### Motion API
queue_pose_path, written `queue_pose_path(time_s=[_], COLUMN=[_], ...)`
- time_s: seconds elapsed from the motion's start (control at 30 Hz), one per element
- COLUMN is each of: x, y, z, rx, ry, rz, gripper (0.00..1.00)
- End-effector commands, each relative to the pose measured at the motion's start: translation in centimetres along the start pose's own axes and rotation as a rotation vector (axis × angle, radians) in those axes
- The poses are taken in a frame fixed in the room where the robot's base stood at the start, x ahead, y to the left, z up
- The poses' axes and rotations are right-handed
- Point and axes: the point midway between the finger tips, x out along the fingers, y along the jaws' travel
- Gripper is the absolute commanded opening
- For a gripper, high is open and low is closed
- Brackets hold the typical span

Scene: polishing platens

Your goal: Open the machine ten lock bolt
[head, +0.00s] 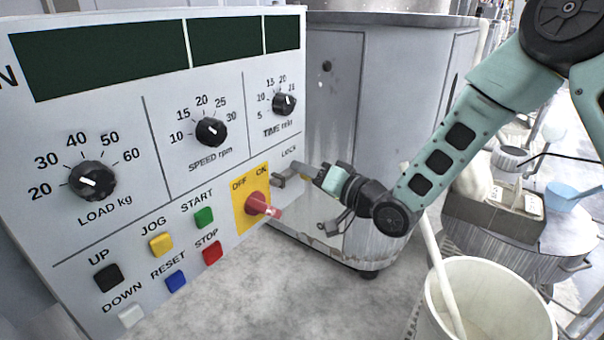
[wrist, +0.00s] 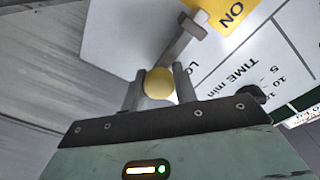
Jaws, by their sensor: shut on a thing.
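The lock bolt (head: 278,181) is a small grey metal piece on the panel face under the word LOCK, right of the yellow OFF/ON plate. In the wrist view its grey bar (wrist: 184,38) stands out from the panel, with a round yellow knob (wrist: 158,84) near its lower end. My gripper (head: 307,174) reaches the bolt from the right. In the wrist view its two fingers (wrist: 158,88) stand on either side of the yellow knob and are shut on it. In the head view the knob is hidden by the gripper.
The control panel (head: 140,210) carries dials and coloured buttons. A red rotary switch (head: 262,207) sticks out just below the bolt, close to my gripper. A grey cabinet (head: 335,90) stands behind. A white bucket (head: 490,300) with a stick is at the lower right.

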Motion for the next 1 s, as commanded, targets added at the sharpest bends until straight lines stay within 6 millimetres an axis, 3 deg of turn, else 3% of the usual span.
queue_pose_path(time_s=[0.13, 0.17, 0.2, 0.23, 0.53, 0.67, 1.0], x=[-0.1, -0.1, -0.1, -0.1, -0.2, -1.2, -8.5], y=[0.5, 0.6, 0.6, 0.6, 0.3, 0.3, 0.2], z=[-0.1, -0.1, -0.1, -0.1, -0.1, -0.2, -0.3], rx=[-0.001, -0.001, -0.001, -0.001, 0.0, 0.0, 0.002], ry=[0.001, 0.002, 0.002, 0.002, 0.002, 0.002, 0.002], rz=[0.013, 0.013, 0.013, 0.013, 0.008, 0.01, 0.013], gripper=[0.0, 0.34, 0.45, 0.5, 0.5, 0.5, 0.5])
